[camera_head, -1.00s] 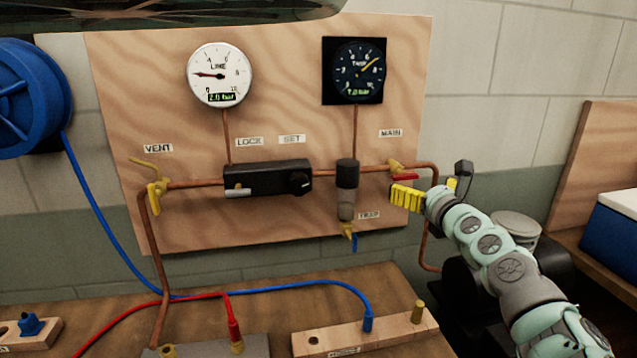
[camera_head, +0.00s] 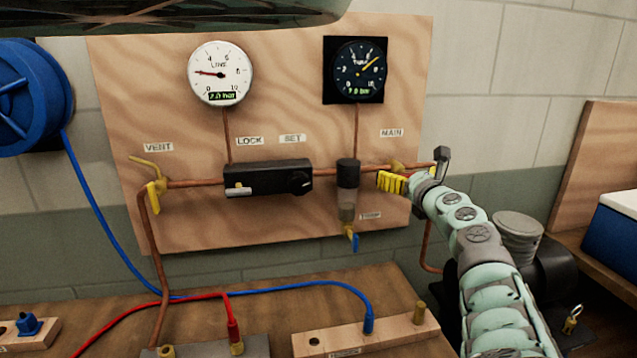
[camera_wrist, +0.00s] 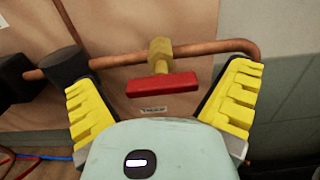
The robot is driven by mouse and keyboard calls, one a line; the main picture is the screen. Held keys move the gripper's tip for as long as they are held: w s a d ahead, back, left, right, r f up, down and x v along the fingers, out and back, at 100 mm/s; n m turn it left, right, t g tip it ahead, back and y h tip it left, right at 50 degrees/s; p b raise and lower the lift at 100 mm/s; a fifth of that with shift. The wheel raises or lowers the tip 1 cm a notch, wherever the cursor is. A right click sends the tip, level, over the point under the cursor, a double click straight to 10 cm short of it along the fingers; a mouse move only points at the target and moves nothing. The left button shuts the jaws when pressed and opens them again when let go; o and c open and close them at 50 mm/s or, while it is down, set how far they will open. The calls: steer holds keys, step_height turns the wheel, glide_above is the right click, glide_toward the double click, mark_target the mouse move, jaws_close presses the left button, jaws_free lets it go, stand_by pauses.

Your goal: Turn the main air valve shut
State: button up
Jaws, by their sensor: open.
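The main air valve is a brass body (camera_wrist: 160,52) on the copper pipe with a red lever handle (camera_wrist: 162,85). In the wrist view the handle lies crosswise in the picture, roughly in line with the pipe, between my two yellow fingers. My gripper (camera_wrist: 162,98) is open, with one finger on each side of the handle and neither touching it. In the head view my gripper (camera_head: 393,183) is at the valve under the MAIN label (camera_head: 391,133) and hides most of the red handle. The brass valve body (camera_head: 397,167) shows just above the fingers.
The black regulator (camera_head: 268,179) and the clear-bowled filter (camera_head: 347,190) sit left of the valve on the plywood board. The LINE gauge (camera_head: 220,73) and the TANK gauge (camera_head: 356,70) are above. A copper pipe (camera_head: 427,245) bends down behind my arm.

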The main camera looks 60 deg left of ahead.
steer(key=c, duration=1.2)
